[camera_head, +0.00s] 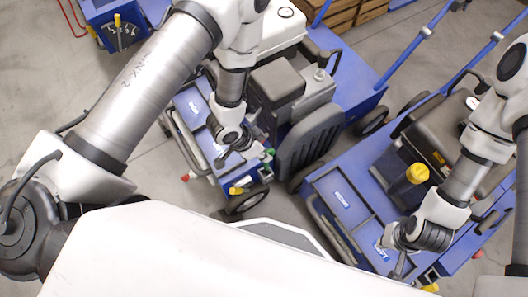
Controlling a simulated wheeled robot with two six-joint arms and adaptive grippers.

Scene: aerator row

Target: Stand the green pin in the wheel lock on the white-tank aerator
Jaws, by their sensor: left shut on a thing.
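The white-tank aerator (192,107) stands left of centre, a blue machine with a white tank (284,32) at its back. My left gripper (226,156) is over its front deck, shut on a thin thing I take to be the green pin; the fingers mostly hide it. A small green spot (269,153) shows just right of the gripper. I cannot tell whether the pin touches the machine, and I cannot make out the wheel lock clearly. My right gripper (397,262) is low over the front of the right-hand aerator; its fingers are too small to read.
The other blue aerator (345,200) stands close on the right, with a yellow-capped black cylinder (416,174). A dark wheel (246,201) sits at the near corner of the white-tank aerator. Another blue machine (122,33) and wooden crates (340,20) are behind. Grey floor is clear at left.

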